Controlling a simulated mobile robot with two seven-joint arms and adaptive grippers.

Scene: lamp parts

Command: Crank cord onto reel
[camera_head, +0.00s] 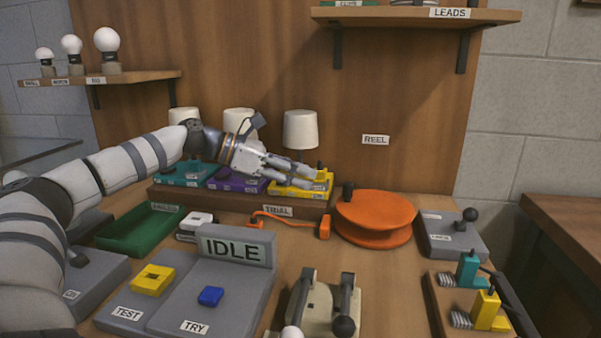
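The orange reel (375,212) lies flat on the table right of centre, with a dark knob (348,191) standing at its left edge. A short orange cord (283,217) lies left of the reel, with an orange plug (324,228) at its right end, close to the reel. My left gripper (312,177) reaches in from the left, in front of the yellow lamp base (290,190), above and left of the reel. Its fingers look apart, with nothing seen held, and the knob is clear of them. My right gripper is not in view.
A wooden TRIAL step (240,203) bears several lamps behind the cord. A green tray (140,232) and grey IDLE console (235,250) stand left. A two-lever fixture (318,305) is front centre. A grey box with a black knob (452,240) and coloured levers (487,308) stand right.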

